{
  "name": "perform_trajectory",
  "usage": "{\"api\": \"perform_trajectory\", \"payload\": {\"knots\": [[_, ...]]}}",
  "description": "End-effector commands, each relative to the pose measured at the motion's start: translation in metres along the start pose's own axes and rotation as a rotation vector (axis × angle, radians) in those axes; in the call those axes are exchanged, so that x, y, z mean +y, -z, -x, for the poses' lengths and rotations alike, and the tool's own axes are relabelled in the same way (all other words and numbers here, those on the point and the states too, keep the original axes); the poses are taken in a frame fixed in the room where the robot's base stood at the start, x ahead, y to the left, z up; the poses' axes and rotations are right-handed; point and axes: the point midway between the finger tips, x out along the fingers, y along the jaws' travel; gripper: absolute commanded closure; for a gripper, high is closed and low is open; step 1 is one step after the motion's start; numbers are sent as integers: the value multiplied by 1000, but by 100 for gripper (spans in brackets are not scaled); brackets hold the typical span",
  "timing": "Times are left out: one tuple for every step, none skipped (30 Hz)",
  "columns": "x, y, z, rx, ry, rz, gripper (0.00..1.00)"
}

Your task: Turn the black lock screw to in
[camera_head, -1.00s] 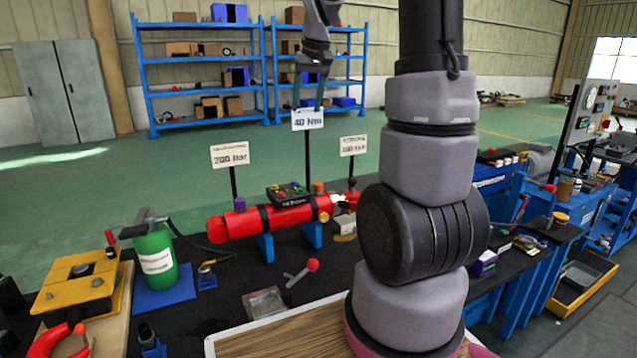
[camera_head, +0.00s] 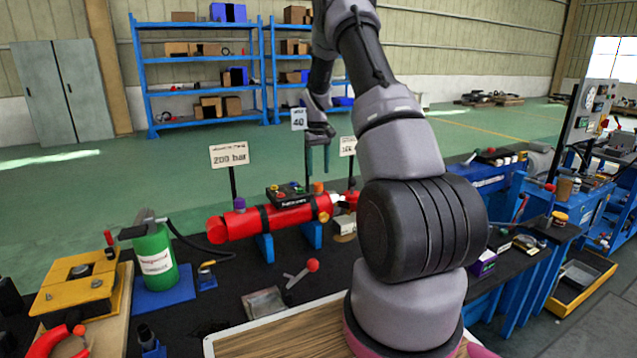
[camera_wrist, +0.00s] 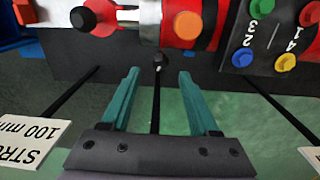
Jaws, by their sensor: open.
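A small black knob (camera_wrist: 159,60), which looks like the black lock screw, shows in the wrist view beside the silver collar of the red cylinder (camera_wrist: 112,22). Its turn position is too small to read. My gripper (camera_wrist: 159,73) is open, with its teal fingers to either side of the knob in the picture and apart from it. In the head view my gripper (camera_head: 317,172) points down above and behind the red cylinder (camera_head: 285,215), near its right end. The screw is hidden there.
An orange cap (camera_wrist: 187,25) and numbered coloured buttons (camera_wrist: 262,32) sit close by. Thin sign posts stand behind the cylinder, with a 200 bar sign (camera_head: 229,156) at left. A green canister (camera_head: 153,250) stands left.

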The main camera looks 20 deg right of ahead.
Motion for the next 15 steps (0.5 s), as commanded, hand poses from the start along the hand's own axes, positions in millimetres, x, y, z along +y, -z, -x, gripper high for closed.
{"api": "perform_trajectory", "payload": {"knots": [[0, -1, -11, -3, 1, -1, 38], [0, -1, -16, -3, 1, -1, 38], [0, -1, -24, -3, 1, 0, 38], [0, -1, -28, -3, 0, 0, 38], [0, -1, -33, -3, 1, 0, 38], [0, -1, -38, -2, 1, 0, 38], [0, -1, -42, -2, 1, 0, 38], [0, -1, -45, -2, 1, 0, 38], [0, -1, -48, -2, 1, -1, 38], [0, 0, -50, -1, 1, 0, 38], [0, 0, -52, -1, 0, 0, 38], [0, 0, -53, 0, 0, 0, 38], [0, 0, -54, 0, 0, 0, 38], [0, 0, -55, 1, 0, 0, 38], [0, 0, -55, 1, 0, 0, 38]]}}
